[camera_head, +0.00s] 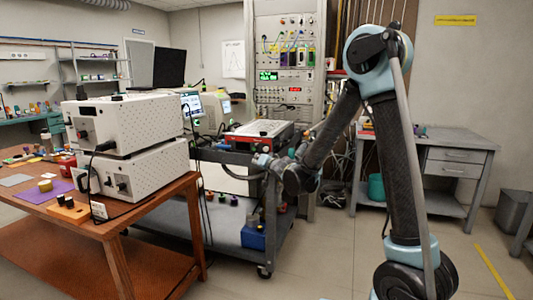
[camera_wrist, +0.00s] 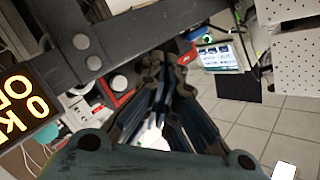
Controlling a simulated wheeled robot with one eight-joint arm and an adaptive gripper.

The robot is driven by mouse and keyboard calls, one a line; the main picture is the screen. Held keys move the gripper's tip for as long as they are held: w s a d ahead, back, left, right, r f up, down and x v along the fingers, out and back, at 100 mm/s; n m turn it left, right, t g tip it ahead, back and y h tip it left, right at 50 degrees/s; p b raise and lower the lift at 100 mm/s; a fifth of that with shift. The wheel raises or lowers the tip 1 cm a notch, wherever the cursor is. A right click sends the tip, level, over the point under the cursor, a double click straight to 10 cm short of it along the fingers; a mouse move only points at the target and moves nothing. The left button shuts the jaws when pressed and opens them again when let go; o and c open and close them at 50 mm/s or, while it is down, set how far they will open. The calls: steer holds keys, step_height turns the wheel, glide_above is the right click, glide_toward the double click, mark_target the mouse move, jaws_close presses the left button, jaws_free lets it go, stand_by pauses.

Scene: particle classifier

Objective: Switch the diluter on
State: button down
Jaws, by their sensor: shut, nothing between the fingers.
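No label readable here tells me which device is the diluter. Two white perforated boxes, an upper one (camera_head: 135,120) and a lower one (camera_head: 150,170), are stacked on the wooden table at left; white perforated casing (camera_wrist: 295,70) also shows at the right of the wrist view. A red-and-grey device (camera_head: 258,136) sits on the cart. My gripper (camera_head: 258,163) is beside the cart, to the right of the boxes and apart from them. In the wrist view its fingers (camera_wrist: 163,68) are together and empty. Any switch is too small to tell.
The wooden table (camera_head: 110,228) holds small coloured items and cables. The dark cart (camera_head: 270,240) carries a lit screen (camera_head: 191,104), also in the wrist view (camera_wrist: 222,56). An instrument rack (camera_head: 290,60) stands behind. A grey desk (camera_head: 470,145) is at right.

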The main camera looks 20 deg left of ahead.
mark_target(266, 149)
steer(key=shift+a, duration=0.25)
steer(key=w, duration=0.8)
steer(key=shift+w+d, duration=0.3)
steer(key=shift+d, duration=0.05)
stand_by(0.3)
stand_by(1.2)
steer(key=shift+w+r, duration=0.2)
steer(key=shift+w, duration=0.55)
stand_by(0.9)
